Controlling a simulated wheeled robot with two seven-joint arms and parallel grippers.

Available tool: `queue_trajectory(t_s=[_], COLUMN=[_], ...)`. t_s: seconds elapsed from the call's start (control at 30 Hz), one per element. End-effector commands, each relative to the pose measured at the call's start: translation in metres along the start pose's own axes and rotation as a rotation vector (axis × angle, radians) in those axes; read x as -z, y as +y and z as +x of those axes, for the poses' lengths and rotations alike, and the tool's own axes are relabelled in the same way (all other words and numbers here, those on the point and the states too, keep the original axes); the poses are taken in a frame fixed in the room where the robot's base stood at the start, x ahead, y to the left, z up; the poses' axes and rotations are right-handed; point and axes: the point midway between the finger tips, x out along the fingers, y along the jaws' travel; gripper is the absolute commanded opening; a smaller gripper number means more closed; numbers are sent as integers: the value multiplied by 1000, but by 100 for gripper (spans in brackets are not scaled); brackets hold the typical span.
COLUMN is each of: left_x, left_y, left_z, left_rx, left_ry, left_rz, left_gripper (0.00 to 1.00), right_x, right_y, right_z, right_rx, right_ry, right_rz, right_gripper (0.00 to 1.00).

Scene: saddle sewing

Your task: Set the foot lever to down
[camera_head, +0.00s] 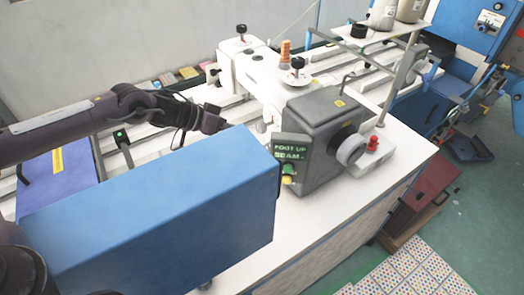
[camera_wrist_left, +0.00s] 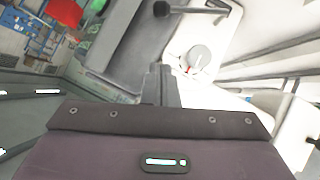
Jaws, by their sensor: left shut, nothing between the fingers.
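The sewing machine (camera_head: 262,72) is white with a grey head box (camera_head: 322,115). A sign (camera_head: 291,150) on the head's front reads "FOOT UP" above "SEAM". My left gripper (camera_head: 224,124) is shut and empty, just left of the grey head and behind the blue box. In the left wrist view the closed fingers (camera_wrist_left: 161,84) point at the grey head (camera_wrist_left: 130,45). A black bar with a round knob (camera_wrist_left: 162,8) lies beyond the fingertips, apart from them; I cannot tell for certain whether it is the foot lever. My right gripper is out of view.
A large blue box (camera_head: 150,225) fills the front left, close under my left forearm. A thread spool (camera_head: 285,50) and a black knob (camera_head: 298,63) stand on the machine's top. The white table (camera_head: 300,235) has free room at the front right.

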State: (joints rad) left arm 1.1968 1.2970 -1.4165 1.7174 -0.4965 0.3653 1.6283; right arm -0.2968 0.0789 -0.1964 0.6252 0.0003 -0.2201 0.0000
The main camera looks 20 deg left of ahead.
Motion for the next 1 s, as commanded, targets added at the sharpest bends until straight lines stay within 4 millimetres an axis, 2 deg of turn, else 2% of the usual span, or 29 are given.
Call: queue_trajectory(t_s=[0.47,0.5,0.73,1.0], left_x=[2,-4,-25,-30], left_y=[2,2,1,0], left_z=[92,96,115,119], left_rx=[-1,0,0,1], left_ry=[-3,-7,-4,-2], left_rz=[2,-1,0,0], left_gripper=[0,0,0,0], right_x=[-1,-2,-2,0], right_y=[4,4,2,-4], right_z=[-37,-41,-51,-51], right_rx=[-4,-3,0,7], right_ry=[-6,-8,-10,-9], right_rz=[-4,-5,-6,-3], right_gripper=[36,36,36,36])
